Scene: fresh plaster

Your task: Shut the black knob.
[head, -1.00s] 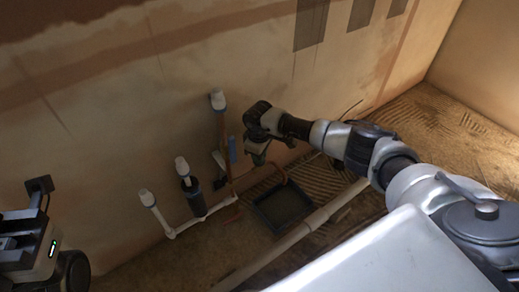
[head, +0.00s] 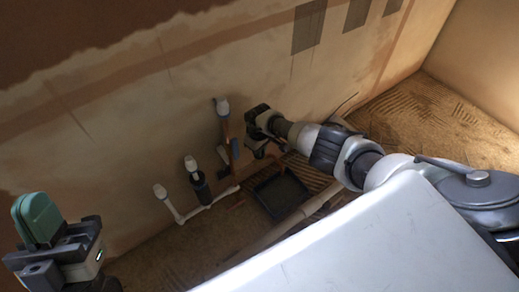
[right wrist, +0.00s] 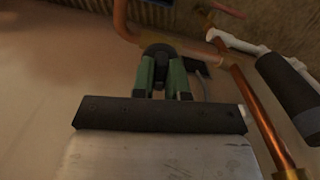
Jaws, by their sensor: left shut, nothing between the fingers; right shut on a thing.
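The black knob (right wrist: 160,48) shows in the right wrist view, round and dark, by the bend of a copper pipe (right wrist: 122,22). My right gripper (right wrist: 161,68) has its green fingers shut on the knob, one finger on each side, hiding part of it. In the head view my right gripper (head: 259,152) is close to the wall, small and dark, and I cannot make out the knob there. My left gripper (head: 38,217) is at the far left of the head view, raised, its green fingers together and empty, well away from the knob.
White-capped pipes (head: 191,163) stand along the wall left of my right gripper, with a dark sleeve (head: 200,188) on one. A black tray (head: 277,193) lies on the floor below. A long pale pipe (head: 268,237) runs across the floor. Copper pipe (right wrist: 262,118) passes close beside the right gripper.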

